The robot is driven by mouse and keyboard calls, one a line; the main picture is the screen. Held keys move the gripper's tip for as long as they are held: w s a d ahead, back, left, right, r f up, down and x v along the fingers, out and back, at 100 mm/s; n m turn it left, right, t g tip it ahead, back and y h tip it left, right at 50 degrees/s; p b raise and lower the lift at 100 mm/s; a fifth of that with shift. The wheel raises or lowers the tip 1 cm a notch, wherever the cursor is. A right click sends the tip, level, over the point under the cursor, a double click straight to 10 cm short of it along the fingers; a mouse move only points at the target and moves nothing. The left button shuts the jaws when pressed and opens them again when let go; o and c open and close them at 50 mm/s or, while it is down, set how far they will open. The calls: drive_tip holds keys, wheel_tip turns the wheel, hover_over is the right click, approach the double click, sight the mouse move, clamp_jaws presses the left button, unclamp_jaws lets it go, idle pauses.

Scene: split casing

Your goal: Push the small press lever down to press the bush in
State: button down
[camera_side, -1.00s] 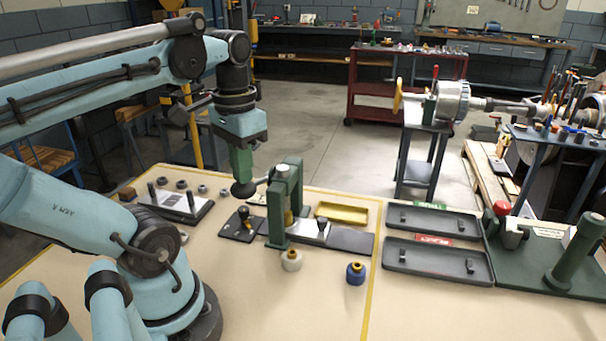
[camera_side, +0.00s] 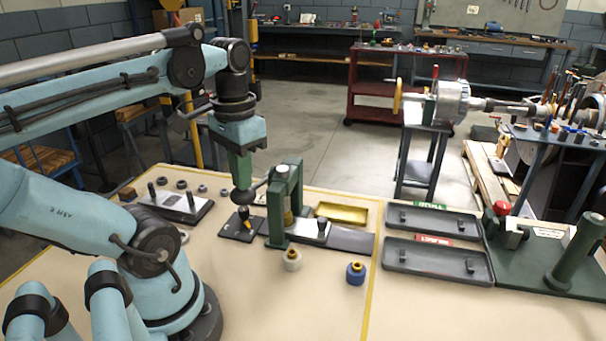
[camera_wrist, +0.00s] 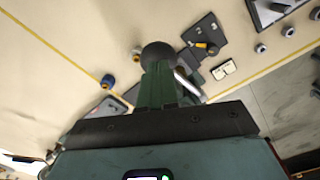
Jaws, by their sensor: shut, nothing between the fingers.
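The small press is a green upright frame (camera_side: 285,205) on a dark base on the bench. A brass-coloured part (camera_side: 288,217) shows inside the frame; how deep the bush sits cannot be told. The lever runs left from the press and ends in a dark round knob (camera_side: 241,196). In the wrist view the knob (camera_wrist: 157,54) is at my fingertips, with the silver lever rod (camera_wrist: 188,84) beside the fingers. My gripper (camera_side: 241,184) is shut, pointing down, with its green fingers right over the knob and apparently touching it.
A dark plate (camera_side: 232,232) with a yellow-marked piece lies just left of the press. A white-bodied piece (camera_side: 291,262) and a blue one (camera_side: 356,275) stand in front. A yellow tray (camera_side: 345,213) is behind. Grey trays (camera_side: 400,262) lie right.

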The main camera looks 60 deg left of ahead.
drive_tip(key=shift+s+d+f, duration=0.2)
drive_tip(key=shift+f, duration=0.5)
drive_tip(key=shift+s+d+f, duration=0.15)
drive_tip(key=shift+s+f, duration=0.05)
drive_tip(key=shift+f, duration=0.45)
idle(2.4)
idle(0.4)
wheel_tip(320, 180, up, 11)
idle(1.1)
drive_tip(key=w+d+f+m+t, duration=0.3)
drive_tip(key=w+d+f+t, duration=0.4)
drive_tip(key=w+f, duration=0.5)
drive_tip(key=shift+w+d+f, duration=0.15)
drive_tip(key=shift+d+f, duration=0.4)
drive_tip(key=shift+d, duration=0.05)
